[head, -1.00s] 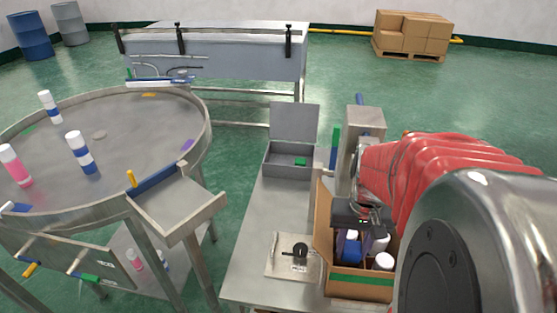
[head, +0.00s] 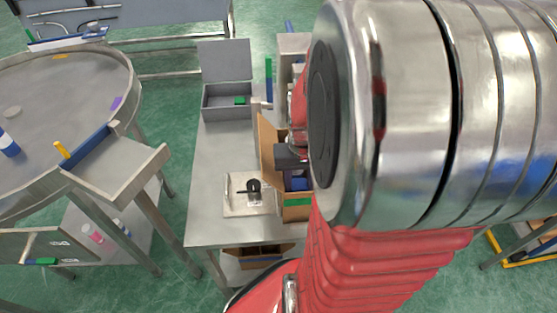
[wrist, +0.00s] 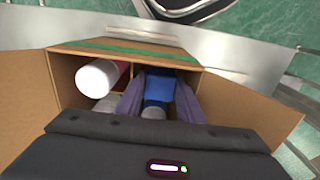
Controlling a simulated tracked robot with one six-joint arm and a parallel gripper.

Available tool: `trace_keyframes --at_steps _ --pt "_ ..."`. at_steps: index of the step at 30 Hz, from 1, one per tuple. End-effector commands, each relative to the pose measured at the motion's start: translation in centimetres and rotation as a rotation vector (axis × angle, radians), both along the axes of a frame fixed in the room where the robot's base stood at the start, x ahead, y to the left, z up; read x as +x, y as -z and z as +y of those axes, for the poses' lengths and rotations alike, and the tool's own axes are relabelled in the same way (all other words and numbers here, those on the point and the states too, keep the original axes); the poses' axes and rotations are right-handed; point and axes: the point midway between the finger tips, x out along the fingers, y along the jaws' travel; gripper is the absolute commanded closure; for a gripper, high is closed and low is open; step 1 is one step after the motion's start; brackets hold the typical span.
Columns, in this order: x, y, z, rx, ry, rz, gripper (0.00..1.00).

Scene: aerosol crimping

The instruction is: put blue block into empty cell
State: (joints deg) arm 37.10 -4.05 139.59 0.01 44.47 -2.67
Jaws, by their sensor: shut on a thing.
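The blue block (wrist: 158,86) is between the two fingers of my gripper (wrist: 157,98), which is shut on it. In the wrist view it is inside the opening of the cardboard box (wrist: 125,52), on the right side. Whether it touches the box floor cannot be told. In the head view the blue block (head: 300,184) shows just below my gripper (head: 294,172), behind the front wall of the box (head: 294,212). A white-capped can (wrist: 97,77) stands in the left part of the box. My gripper and arm hide much of the cells.
The box flaps stand open left and right. A plate with a black knob (head: 253,186) lies left of the box on the steel table (head: 215,215). An open grey case (head: 226,112) stands behind. The round table (head: 60,90) is farther left.

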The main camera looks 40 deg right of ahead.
Motion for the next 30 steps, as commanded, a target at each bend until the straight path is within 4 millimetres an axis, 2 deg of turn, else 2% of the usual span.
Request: trace_keyframes --at_steps 12,13,15,22,30 --pt "0.00 -0.03 -0.02 0.000 0.001 0.000 0.87" --pt "0.00 -0.03 -0.02 0.000 0.001 0.000 0.65" --pt "0.00 -0.03 -0.02 0.000 0.001 0.000 0.60" --pt "0.01 -0.03 0.00 0.001 0.001 -0.001 0.44" --pt "0.02 -0.04 0.05 0.001 0.001 -0.001 0.44"
